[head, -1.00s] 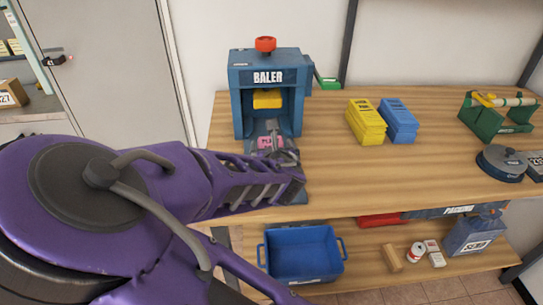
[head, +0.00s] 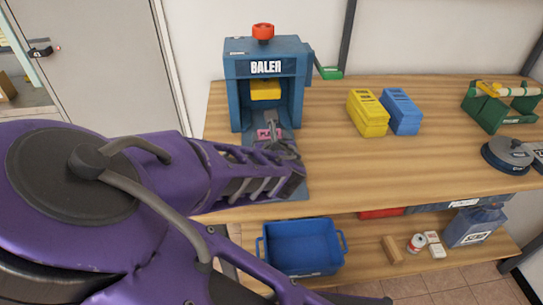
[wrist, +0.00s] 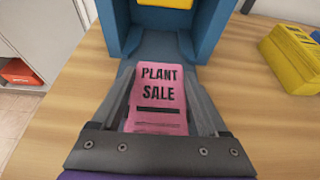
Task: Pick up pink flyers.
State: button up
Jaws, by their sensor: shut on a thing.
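The pink flyers (wrist: 158,98), a stack marked PLANT SALE, lie at the front of the blue baler (head: 268,98). They show as a small pink patch in the head view (head: 268,134), partly hidden by my gripper (head: 277,143). In the wrist view my gripper (wrist: 159,82) is shut on the stack, with one grey finger along each side. The baler's open mouth is just beyond the stack, with a yellow block (head: 265,90) above inside it. I cannot tell whether the stack is lifted off the grey-blue base.
A yellow stack (head: 368,113) and a blue stack (head: 401,111) stand right of the baler on the wooden bench (head: 400,165). A green holder (head: 492,112) and a dark round object (head: 508,154) are farther right. A blue bin (head: 303,248) sits on the lower shelf.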

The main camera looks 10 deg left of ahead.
grip_shut()
jog(key=shift+r, duration=0.15)
